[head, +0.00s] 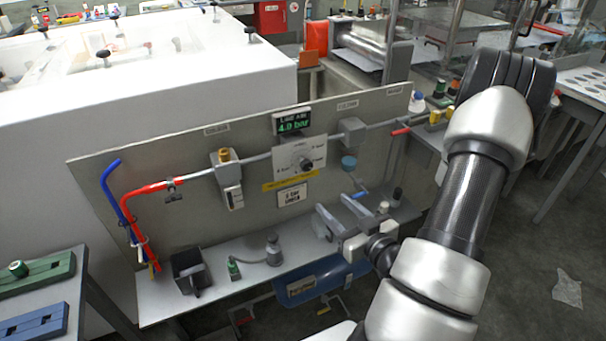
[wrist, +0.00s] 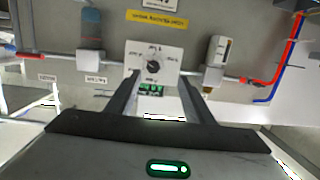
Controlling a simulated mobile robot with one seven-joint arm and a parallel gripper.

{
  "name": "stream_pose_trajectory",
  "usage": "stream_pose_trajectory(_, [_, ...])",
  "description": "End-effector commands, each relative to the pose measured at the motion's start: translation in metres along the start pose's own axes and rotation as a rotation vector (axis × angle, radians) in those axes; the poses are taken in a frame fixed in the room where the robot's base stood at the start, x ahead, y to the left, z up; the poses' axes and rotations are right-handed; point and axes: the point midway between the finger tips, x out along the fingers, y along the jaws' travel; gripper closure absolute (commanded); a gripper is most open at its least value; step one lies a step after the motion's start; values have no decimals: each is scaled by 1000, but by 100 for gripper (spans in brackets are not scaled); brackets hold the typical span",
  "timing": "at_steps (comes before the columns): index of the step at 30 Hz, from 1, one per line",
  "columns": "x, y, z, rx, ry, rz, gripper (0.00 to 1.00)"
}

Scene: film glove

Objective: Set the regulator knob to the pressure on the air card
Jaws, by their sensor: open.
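The regulator knob (head: 306,163) is a dark round knob on a white dial plate (head: 287,166) on the upright grey panel. The knob (wrist: 153,66) also shows in the wrist view, between and beyond my fingertips. The green display (head: 292,122) above it reads 4.0 bar. The air card (head: 292,195) is a white card below the yellow strip; its lettering includes "bar", but its number is too small to be sure of. My gripper (head: 332,206) is open and empty, in front of the panel, apart from the knob; it also shows in the wrist view (wrist: 158,78).
A pipe (head: 255,157) crosses the panel, with a filter unit (head: 228,180) left of the dial and a grey box (head: 352,132) right. Red and blue hoses (head: 112,195) hang at the left.

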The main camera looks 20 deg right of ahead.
Motion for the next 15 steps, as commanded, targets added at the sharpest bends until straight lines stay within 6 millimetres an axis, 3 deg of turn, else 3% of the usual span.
stream_pose_trajectory(1, [-7,1,9,36,45,19,52])
stream_pose_trajectory(7, [-18,4,5,81,146,50,52])
stream_pose_trajectory(15, [19,6,5,72,151,49,52])
